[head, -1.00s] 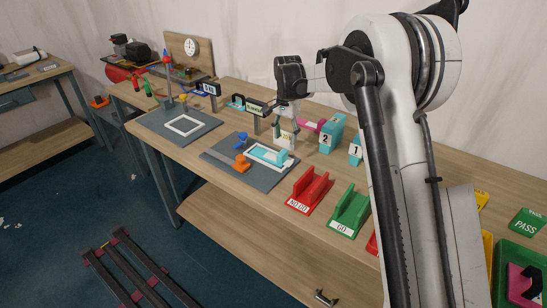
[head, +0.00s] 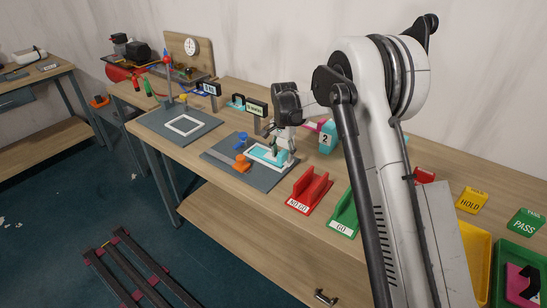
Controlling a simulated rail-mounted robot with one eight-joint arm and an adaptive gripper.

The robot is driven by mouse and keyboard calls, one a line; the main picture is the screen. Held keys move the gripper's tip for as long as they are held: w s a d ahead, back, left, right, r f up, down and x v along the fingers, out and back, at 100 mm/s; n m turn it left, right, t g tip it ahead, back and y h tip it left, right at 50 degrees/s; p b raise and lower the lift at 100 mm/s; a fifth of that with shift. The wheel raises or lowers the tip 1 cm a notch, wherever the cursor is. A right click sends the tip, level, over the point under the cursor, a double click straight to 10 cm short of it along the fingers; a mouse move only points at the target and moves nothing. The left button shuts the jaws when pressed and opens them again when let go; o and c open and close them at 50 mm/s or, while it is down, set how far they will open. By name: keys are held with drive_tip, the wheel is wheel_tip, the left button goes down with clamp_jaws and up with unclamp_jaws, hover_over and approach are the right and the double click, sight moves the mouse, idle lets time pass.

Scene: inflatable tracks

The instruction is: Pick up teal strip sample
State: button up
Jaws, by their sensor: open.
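The teal strip sample (head: 264,154) lies flat within a white rectangular outline on a dark grey plate (head: 222,157) at the middle of the bench. My gripper (head: 278,149) is open and hangs low over the right part of the strip. Its fingers hide some of the strip. I cannot tell whether the fingers touch it.
A blue knob (head: 241,140) and an orange clamp (head: 241,163) sit on the plate left of the strip. A teal block marked 2 (head: 326,139) stands to the right. Red NO GO (head: 308,191) and green GO (head: 343,213) holders stand at the front. A small sign (head: 257,107) stands behind.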

clamp_jaws()
